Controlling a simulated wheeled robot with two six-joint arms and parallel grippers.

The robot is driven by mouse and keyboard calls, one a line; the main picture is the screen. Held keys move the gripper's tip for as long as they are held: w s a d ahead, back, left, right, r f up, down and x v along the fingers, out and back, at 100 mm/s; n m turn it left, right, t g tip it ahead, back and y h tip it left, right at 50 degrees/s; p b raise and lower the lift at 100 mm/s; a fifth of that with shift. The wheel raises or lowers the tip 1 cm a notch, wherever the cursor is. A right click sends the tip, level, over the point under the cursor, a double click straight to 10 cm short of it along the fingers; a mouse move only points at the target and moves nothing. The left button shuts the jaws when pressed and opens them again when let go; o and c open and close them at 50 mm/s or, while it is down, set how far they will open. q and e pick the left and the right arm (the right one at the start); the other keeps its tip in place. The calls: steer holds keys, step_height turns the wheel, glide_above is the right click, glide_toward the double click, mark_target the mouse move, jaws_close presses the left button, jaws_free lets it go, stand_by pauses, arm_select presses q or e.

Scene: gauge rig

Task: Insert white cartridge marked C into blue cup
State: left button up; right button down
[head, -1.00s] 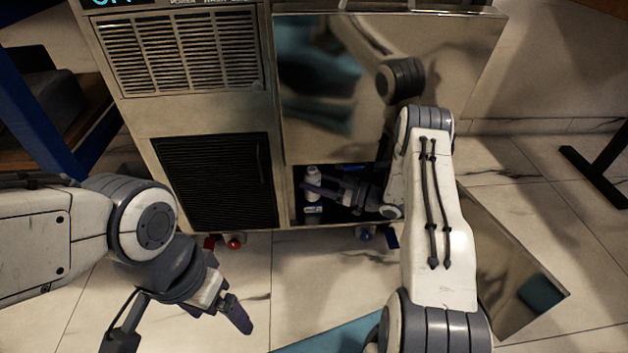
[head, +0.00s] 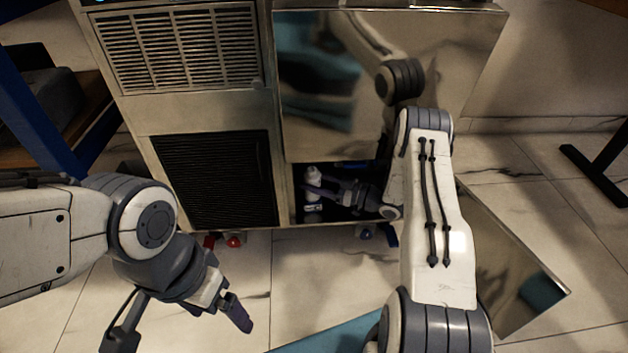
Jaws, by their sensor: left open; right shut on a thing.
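A small white cartridge (head: 313,175) is inside the low dark opening of the metal cabinet, near its left side. It looks slightly tilted. Its marking is too small to read. My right gripper (head: 318,190) reaches into the opening from the right and is shut on the white cartridge; the fingers cover part of it. A blue part (head: 350,164) shows at the top of the opening behind my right gripper; I cannot tell whether it is the blue cup. My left gripper (head: 182,322) is open and empty, low in front of the cabinet, well apart from the cartridge.
The metal cabinet (head: 205,112) has grilles on the left and a shiny panel (head: 330,85) above the opening. The opening's edges are close around my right gripper. A red caster (head: 233,242) shows below. Tiled floor in front is mostly clear.

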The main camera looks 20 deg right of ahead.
arm_select(q)
steer(key=shift+f+b, duration=0.35)
arm_select(e)
steer(key=shift+f, duration=0.6)
steer(key=shift+c, duration=0.4)
jaws_free()
